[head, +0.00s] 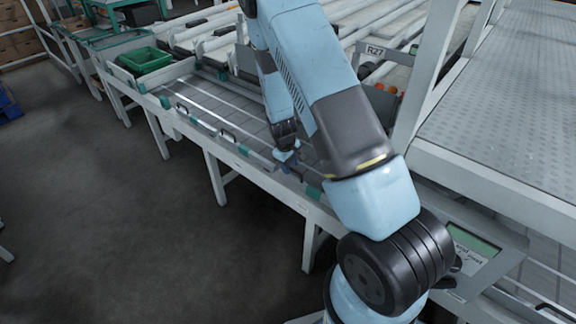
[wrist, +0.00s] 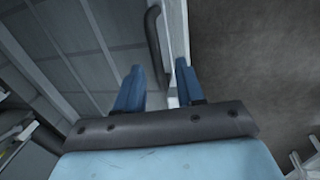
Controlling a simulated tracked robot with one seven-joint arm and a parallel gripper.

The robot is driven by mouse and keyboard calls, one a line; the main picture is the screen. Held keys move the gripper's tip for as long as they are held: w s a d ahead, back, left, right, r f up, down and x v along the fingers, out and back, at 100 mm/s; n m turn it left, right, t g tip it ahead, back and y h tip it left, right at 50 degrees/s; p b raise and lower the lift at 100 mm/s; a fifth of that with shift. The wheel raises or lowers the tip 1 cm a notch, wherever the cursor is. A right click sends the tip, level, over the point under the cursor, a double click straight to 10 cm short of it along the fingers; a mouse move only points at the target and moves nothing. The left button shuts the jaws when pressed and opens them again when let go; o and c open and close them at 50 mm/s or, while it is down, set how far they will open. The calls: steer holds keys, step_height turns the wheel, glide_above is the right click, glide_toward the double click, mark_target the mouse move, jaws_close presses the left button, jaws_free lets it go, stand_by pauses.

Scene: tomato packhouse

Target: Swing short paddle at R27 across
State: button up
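The R27 label (head: 375,50) is on a grey frame right of my arm in the head view. My gripper (head: 288,162) hangs over the near edge of the slatted grey belt, left of that label. A dark curved bar (wrist: 154,38) lies just beyond the fingertips, along the pale edge rail. I cannot tell whether it is the paddle's handle. My arm hides part of the belt near R27.
A green crate (head: 145,60) sits at the belt's far left end. Orange-red tomatoes (head: 390,89) lie below the R27 label. A grey ribbed platform (head: 510,95) fills the right. The dark floor (head: 110,200) on the left is clear.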

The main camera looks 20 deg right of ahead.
jaws_close()
stand_by(0.4)
